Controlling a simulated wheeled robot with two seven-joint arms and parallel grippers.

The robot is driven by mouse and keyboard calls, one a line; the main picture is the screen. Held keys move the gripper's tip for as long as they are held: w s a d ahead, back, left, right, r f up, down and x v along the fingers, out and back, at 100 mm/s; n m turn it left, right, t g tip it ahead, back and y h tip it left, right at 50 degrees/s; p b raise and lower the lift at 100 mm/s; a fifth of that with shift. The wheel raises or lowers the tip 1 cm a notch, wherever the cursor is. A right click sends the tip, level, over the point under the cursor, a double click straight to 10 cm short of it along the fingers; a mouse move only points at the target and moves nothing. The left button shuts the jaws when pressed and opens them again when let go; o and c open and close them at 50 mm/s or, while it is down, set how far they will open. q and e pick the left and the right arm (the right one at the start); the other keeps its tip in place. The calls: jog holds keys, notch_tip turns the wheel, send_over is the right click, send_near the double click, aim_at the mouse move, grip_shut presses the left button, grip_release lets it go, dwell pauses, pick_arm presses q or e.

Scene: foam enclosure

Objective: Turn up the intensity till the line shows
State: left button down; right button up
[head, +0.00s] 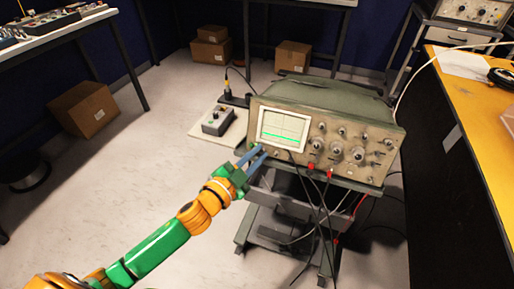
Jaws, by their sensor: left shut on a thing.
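The oscilloscope (340,145) stands on a cart, its beige front panel turned toward me. Its lit screen (283,130) is at the panel's left and shows a bright green horizontal line in its lower part. My left gripper (258,150) reaches in from the lower left to the panel just below the screen's lower left corner. It is shut on a small knob there, which the fingers mostly hide. The knob's label is too small to read. My right gripper is out of view.
Dark and red leads (320,200) hang from the panel's front sockets to the cart's right of my arm. A small control box (217,121) sits on a board left of the oscilloscope. A yellow bench (480,120) stands at right.

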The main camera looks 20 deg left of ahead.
pick_arm(q)
jog(key=m+p, duration=0.2)
jog(key=r+m+g+p, duration=0.1)
jog(key=m+p, duration=0.1)
jog(key=shift+a+m+h+p, duration=0.1)
jog(key=shift+m+h+p, duration=0.3)
jog(key=shift+w+f+m+g+p, duration=0.15)
jog(key=shift+m+g+p, duration=0.55)
jog(key=shift+m+p, duration=0.75)
jog(key=shift+f, duration=0.1)
jog(key=c, duration=1.1)
grip_release()
jog(key=v, duration=0.7)
